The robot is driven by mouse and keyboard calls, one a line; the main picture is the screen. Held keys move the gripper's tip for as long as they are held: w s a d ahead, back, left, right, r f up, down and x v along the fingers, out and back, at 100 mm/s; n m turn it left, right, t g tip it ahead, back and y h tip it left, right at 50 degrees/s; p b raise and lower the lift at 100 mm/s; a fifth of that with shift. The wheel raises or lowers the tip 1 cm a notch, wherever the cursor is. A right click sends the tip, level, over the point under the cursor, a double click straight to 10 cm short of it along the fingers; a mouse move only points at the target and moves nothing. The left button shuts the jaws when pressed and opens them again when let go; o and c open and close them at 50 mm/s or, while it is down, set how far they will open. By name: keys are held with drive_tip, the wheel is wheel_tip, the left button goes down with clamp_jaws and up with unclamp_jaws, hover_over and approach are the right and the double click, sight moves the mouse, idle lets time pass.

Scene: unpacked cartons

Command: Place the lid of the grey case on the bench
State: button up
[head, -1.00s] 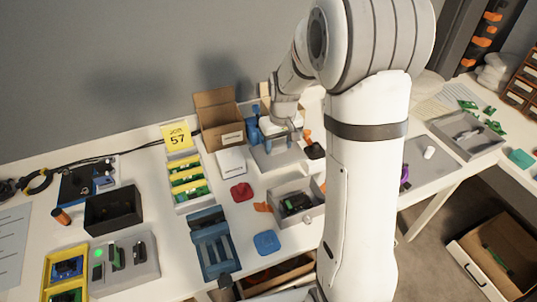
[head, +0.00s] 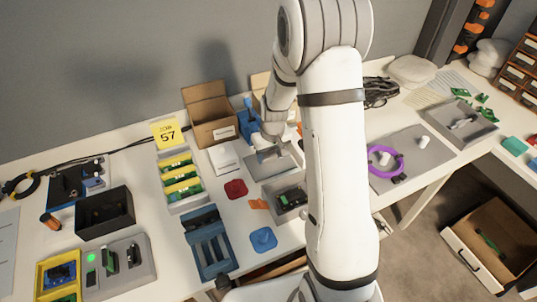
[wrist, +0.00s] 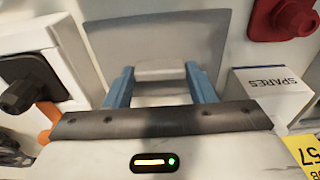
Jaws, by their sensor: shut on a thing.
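The grey lid (head: 283,163) is a flat plate at my gripper (head: 268,143), behind the open grey case (head: 289,207) on the bench. In the wrist view the lid (wrist: 155,40) stretches out beyond my gripper (wrist: 157,78). The blue fingers are shut on a pale grip strip on the lid, between the tips. The grey case holds dark items and its right side is partly hidden by my arm. I cannot tell whether the lid touches the bench (head: 145,190).
A white SPARES box (wrist: 268,95) and a red part (wrist: 285,18) are close to the lid. A cardboard box (head: 212,120) stands behind. A blue pad (head: 263,238) lies in front of the case. A purple ring (head: 384,161) is right of my arm.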

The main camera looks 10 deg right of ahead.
sight(272, 166)
drive_tip(key=shift+f, duration=0.25)
drive_tip(key=o, duration=1)
drive_tip(key=shift+r, duration=0.1)
wheel_tip(272, 166, up, 12)
drive_tip(key=s, duration=0.2)
drive_tip(key=s+r, duration=0.3)
drive_tip(key=s, duration=0.4)
drive_tip(key=s+r+m, duration=0.1)
drive_tip(key=s+r, duration=0.2)
drive_tip(key=s, duration=0.4)
drive_tip(key=s+r+m+t, duration=0.1)
drive_tip(key=s+r, duration=0.2)
drive_tip(key=s, duration=0.4)
drive_tip(key=shift+s+a+r, duration=0.15)
drive_tip(key=shift+s+r, duration=0.15)
drive_tip(key=shift+r, duration=0.1)
